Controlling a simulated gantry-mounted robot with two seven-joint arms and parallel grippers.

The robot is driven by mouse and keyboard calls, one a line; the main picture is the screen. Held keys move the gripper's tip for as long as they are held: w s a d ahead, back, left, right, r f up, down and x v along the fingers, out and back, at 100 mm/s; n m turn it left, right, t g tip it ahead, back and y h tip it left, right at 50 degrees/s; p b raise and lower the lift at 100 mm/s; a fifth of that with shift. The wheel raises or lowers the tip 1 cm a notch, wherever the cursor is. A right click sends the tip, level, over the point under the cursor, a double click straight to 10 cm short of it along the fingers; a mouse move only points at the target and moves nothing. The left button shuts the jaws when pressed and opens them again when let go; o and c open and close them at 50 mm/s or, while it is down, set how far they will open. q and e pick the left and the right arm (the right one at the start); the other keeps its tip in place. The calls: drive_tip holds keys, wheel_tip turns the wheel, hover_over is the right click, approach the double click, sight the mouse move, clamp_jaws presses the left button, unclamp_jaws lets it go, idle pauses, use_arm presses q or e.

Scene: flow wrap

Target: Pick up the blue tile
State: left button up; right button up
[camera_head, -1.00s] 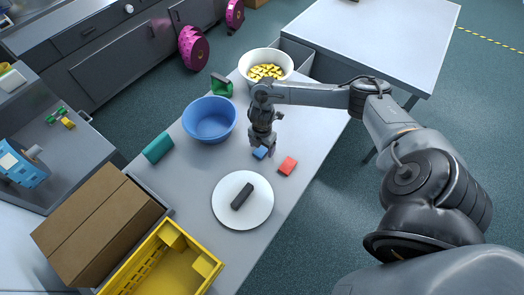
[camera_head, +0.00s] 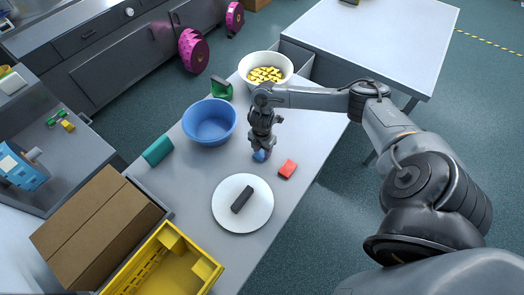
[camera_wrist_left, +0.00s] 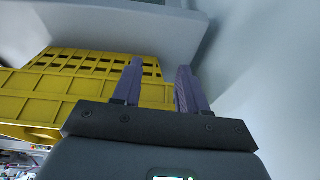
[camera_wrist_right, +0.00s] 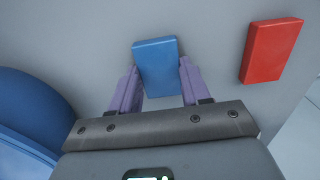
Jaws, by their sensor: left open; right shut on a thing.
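The blue tile (camera_wrist_right: 156,66) is a small flat block between the two fingers of my right gripper (camera_wrist_right: 158,80) in the right wrist view. The right gripper is shut on it. In the head view the right gripper (camera_head: 262,150) points down over the table, with the blue tile (camera_head: 261,156) at its fingertips. I cannot tell whether the tile is touching the table. My left gripper (camera_wrist_left: 157,75) shows only in its own wrist view, open and empty, with a yellow crate (camera_wrist_left: 60,95) beyond it.
A red tile (camera_head: 287,169) lies just right of the right gripper. A blue bowl (camera_head: 210,121) is to its left and a white bowl of yellow pieces (camera_head: 266,68) behind. A white plate (camera_head: 225,213) with a dark bar (camera_head: 242,199) is in front. A green block (camera_head: 158,149) lies farther left.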

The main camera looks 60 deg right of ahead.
sight(262, 152)
wheel_tip(262, 152, up, 4)
drive_tip(key=shift+w+r+p, duration=0.1)
drive_tip(key=shift+r+p, duration=0.05)
drive_tip(key=shift+p, duration=0.25)
drive_tip(key=s+d+r, duration=0.5)
drive_tip(key=s+r, duration=0.1)
drive_tip(key=s, duration=0.4)
drive_tip(key=shift+d+r+p, duration=0.35)
drive_tip(key=shift+d+p, duration=0.05)
drive_tip(key=shift+s, duration=0.15)
